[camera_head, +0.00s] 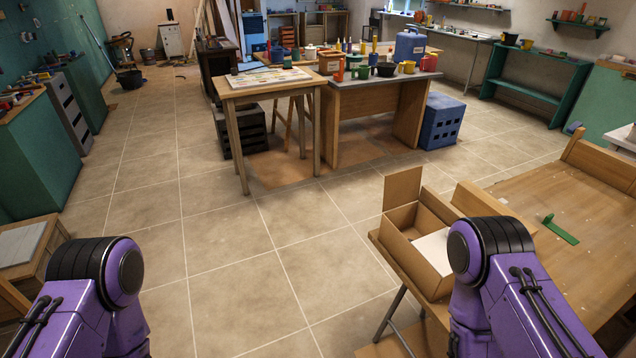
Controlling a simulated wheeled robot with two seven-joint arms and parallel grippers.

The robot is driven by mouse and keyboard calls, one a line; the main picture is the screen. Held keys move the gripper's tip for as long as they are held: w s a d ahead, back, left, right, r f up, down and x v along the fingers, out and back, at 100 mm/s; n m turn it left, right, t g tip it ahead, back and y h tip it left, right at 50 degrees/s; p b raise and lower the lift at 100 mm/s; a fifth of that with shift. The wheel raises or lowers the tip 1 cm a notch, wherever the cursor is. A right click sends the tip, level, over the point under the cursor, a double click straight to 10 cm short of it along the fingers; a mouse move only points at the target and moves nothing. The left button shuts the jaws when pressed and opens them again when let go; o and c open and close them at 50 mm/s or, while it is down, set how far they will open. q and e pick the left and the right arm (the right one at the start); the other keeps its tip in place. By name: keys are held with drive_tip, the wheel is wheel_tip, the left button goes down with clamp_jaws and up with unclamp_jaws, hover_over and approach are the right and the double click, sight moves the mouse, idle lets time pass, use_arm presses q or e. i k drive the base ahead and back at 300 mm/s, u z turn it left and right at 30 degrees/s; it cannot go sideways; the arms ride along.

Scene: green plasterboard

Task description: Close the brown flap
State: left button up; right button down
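An open brown cardboard box (414,262) stands on the wooden workbench at the right. Its brown flap (402,188) stands upright on the far left side. Another flap (455,197) sticks out toward the far right. Something white (431,248) shows inside the box. My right arm covers the box's near right part. My purple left arm comes in at the bottom left, over the floor and well apart from the box. Neither gripper shows in the picture.
The workbench (560,205) carries a small green piece (560,229). A table (372,83) with pots, cups and a blue canister (409,47) stands farther back. A small wooden table (25,240) is at the left. The tiled floor (230,235) between is clear.

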sight(403, 188)
drive_tip(key=u, duration=0.4)
drive_tip(key=i, duration=2.9)
drive_tip(key=z, duration=2.3)
drive_tip(key=k, duration=0.8)
drive_tip(key=z, duration=0.75)
drive_tip(key=i, duration=0.2)
drive_tip(key=u, duration=0.25)
